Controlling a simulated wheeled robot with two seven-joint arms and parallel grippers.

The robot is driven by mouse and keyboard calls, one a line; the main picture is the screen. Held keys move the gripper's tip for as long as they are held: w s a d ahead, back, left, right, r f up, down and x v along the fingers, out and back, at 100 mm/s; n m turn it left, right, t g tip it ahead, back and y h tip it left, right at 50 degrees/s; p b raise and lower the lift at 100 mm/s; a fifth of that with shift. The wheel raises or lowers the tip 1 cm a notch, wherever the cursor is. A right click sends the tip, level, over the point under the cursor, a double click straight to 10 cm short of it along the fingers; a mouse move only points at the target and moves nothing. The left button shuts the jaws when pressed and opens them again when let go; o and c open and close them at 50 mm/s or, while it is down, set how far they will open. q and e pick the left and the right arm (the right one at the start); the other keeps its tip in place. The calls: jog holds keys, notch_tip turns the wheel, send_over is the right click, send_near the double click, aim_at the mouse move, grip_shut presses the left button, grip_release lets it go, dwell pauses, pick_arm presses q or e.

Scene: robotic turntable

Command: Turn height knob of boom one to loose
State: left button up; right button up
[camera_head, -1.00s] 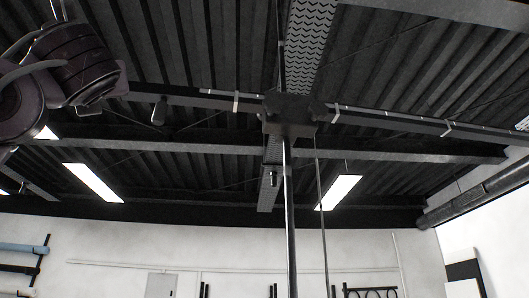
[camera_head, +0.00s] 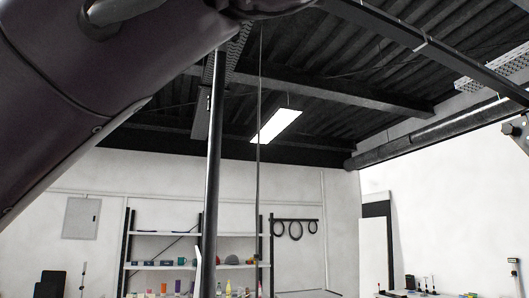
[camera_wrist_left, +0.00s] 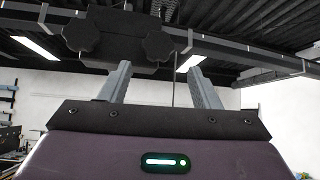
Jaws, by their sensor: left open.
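In the left wrist view, a dark hub carries a lobed knob (camera_wrist_left: 158,46) on its right and a second lobed knob (camera_wrist_left: 80,35) on its left. I cannot tell from any marking which is the height knob of boom one. My left gripper (camera_wrist_left: 157,66) is open, its two grey fingers pointing up at the hub. The right knob shows between the fingertips, with the gripper apart from it as far as I can tell. In the head view, my left arm crosses the upper left and hides most of the hub. My right gripper is not in view.
A boom (camera_head: 440,55) runs right from the hub, under a dark ribbed ceiling. An upright pole (camera_head: 212,165) and a thin rod (camera_head: 257,160) hang or stand below. A shelf rack (camera_head: 165,265) with small items is against the back wall.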

pick_arm(q)
jog(key=p+x, duration=0.2)
jog(key=x, duration=0.1)
jog(key=p+x, duration=0.1)
jog(key=shift+r, duration=0.55)
jog(key=shift+s, duration=0.1)
jog(key=shift+s+a+r, duration=0.1)
jog(key=shift+s, duration=0.25)
jog(key=c, duration=1)
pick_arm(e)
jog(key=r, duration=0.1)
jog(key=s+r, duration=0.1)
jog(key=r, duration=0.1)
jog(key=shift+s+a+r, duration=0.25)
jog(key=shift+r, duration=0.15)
